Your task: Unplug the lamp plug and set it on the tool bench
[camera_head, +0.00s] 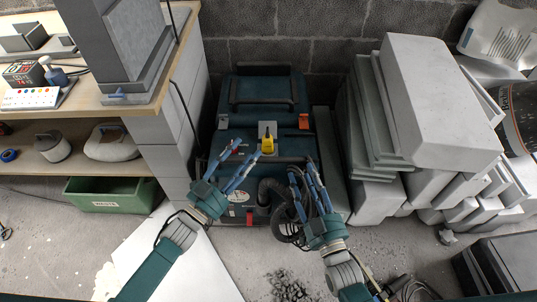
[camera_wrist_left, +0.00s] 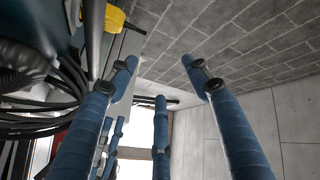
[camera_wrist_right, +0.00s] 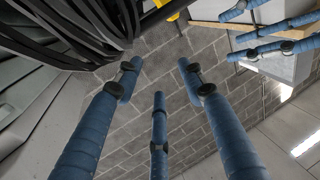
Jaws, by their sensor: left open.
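The yellow lamp plug (camera_head: 267,145) sits upright at a grey socket plate (camera_head: 262,129) on top of the dark teal machine. It also shows at the top of the left wrist view (camera_wrist_left: 114,19). My left gripper (camera_head: 245,152) is open and empty, just left of the plug and apart from it. My right gripper (camera_head: 301,170) is open and empty, to the right of and nearer than the plug. The tool bench (camera_head: 148,107) with its wooden top stands at the left. How deep the plug sits in the socket cannot be told.
Black coiled hose and cables (camera_head: 276,195) hang at the machine's front, beside my right gripper. Grey slabs (camera_head: 435,90) are stacked at the right. The bench bears a grey block column (camera_head: 118,45), a panel with coloured buttons (camera_head: 38,96) and small items. A green crate (camera_head: 110,194) stands below.

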